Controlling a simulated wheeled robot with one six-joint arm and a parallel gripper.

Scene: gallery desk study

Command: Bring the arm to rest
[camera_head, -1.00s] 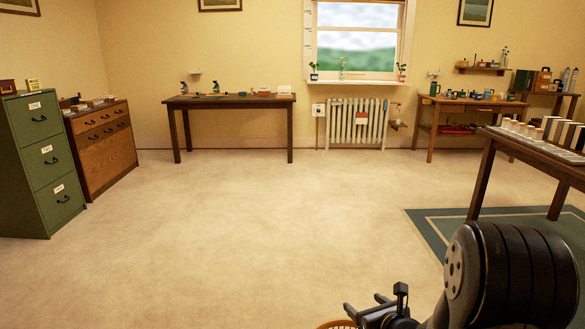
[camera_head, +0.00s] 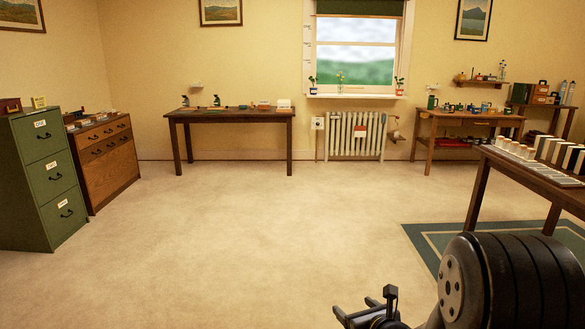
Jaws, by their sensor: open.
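My gripper (camera_head: 354,309) is at the bottom of the head view, right of the middle, with its two dark fingers apart and nothing seen between them. It is over the bare carpet and touches none of the furniture. My arm (camera_head: 490,285) fills the lower right corner, folded close to my body. Its lower part is cut off by the frame edge.
A table (camera_head: 545,182) with boxes stands at the right, on a green rug (camera_head: 425,243). A green filing cabinet (camera_head: 50,185) and a wooden chest (camera_head: 105,165) stand left. A desk (camera_head: 232,116) and radiator (camera_head: 354,136) line the back wall. The middle carpet is clear.

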